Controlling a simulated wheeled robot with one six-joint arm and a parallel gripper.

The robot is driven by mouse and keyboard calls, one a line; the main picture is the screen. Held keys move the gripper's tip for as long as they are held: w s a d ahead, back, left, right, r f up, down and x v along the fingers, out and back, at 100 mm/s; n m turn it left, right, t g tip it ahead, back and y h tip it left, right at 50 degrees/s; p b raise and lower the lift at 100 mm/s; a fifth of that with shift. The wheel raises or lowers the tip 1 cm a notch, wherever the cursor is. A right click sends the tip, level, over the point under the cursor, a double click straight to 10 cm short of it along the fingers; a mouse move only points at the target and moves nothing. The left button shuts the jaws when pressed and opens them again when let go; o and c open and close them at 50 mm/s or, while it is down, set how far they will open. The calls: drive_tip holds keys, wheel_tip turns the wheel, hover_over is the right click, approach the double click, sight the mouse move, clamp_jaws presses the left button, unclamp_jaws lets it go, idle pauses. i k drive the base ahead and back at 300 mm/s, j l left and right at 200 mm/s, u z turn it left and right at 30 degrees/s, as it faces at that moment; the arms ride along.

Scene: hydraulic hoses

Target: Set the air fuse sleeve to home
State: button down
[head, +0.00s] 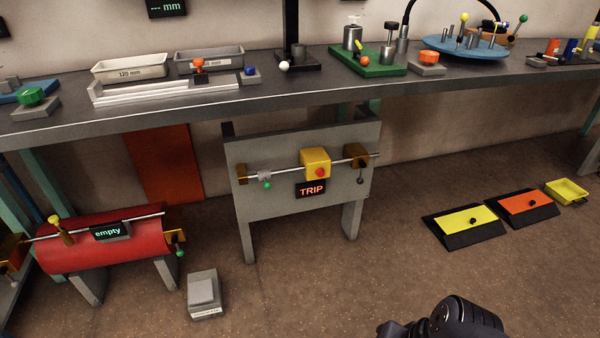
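A grey panel stand (305,198) on the floor under the bench carries a thin horizontal rod. A yellow block (315,161) with a red round button sits on the rod right of the middle. Below it a black display (311,190) reads "TRIP" in red. A small silver collar (264,175) with a green ball under it is on the rod near the left brass block (242,174). A brown-gold fitting (357,155) with a dark knob hanging below is at the right. I cannot tell which part is the sleeve. My gripper's fingers do not show.
Part of my black arm shows at the bottom, well in front of the stand. A red tank (75,252) reading "empty" and a grey pedal (204,293) are at left. Yellow (462,222) and orange (522,207) pedals are at right. The bench (190,108) overhangs the stand.

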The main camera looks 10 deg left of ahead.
sight(264, 174)
drive_tip(key=j+z, duration=0.35)
drive_tip(key=j, duration=0.4)
drive_tip(key=k+j+z, duration=0.1)
drive_tip(key=j+z, duration=0.3)
drive_tip(key=j, duration=0.3)
